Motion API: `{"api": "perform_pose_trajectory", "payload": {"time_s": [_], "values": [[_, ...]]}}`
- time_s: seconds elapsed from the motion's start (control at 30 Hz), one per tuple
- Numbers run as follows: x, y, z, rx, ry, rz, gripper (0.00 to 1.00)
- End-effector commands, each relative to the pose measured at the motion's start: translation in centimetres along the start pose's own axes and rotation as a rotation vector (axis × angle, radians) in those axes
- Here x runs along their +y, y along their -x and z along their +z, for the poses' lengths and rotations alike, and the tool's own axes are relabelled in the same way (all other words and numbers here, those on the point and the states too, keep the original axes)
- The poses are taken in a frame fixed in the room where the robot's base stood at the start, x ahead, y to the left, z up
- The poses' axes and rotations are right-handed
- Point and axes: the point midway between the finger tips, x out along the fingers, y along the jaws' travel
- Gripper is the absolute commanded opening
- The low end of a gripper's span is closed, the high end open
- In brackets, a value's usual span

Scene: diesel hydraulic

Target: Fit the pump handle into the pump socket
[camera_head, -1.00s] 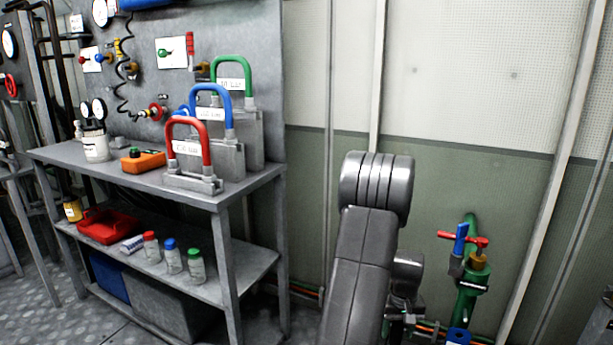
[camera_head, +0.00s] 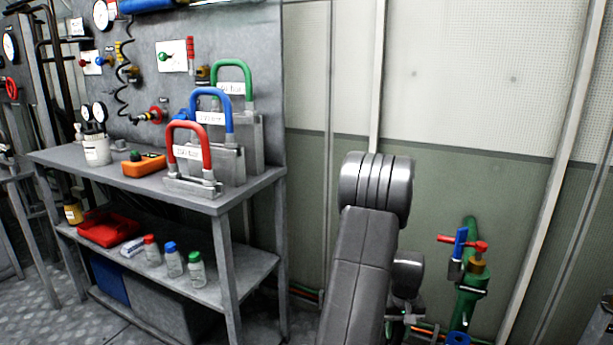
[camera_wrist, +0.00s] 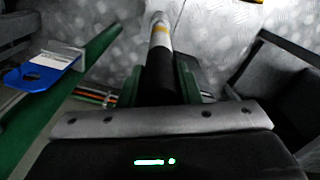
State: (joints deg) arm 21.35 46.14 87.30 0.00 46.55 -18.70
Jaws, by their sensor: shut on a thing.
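My gripper (camera_wrist: 158,88) is shut on the pump handle in the wrist view. The handle has a black grip (camera_wrist: 159,72) and a silver tube (camera_wrist: 160,38) with a yellow band, and it points away from the wrist. A blue fitting (camera_head: 458,338) also shows at the bottom edge of the head view. I cannot tell whether either is the pump socket. In the head view my arm hides most of the gripper and the handle.
A green pipe (camera_head: 466,305) with red and blue levers (camera_head: 461,243) stands right of my arm. A grey workbench (camera_head: 225,200) with red, blue and green-handled blocks is on the left. Coloured lines (camera_wrist: 95,97) run along the wall's foot. A yellow thing lies at the wrist view's top.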

Motion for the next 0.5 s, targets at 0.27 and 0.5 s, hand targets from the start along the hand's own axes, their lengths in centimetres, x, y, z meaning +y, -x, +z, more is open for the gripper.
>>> {"api": "perform_pose_trajectory", "payload": {"time_s": [0.27,0.5], "values": [[0.0,1.0,0.0,0.001,0.0,0.0,0.07],[0.0,1.7,0.0,0.001,0.0,0.0,0.07]]}}
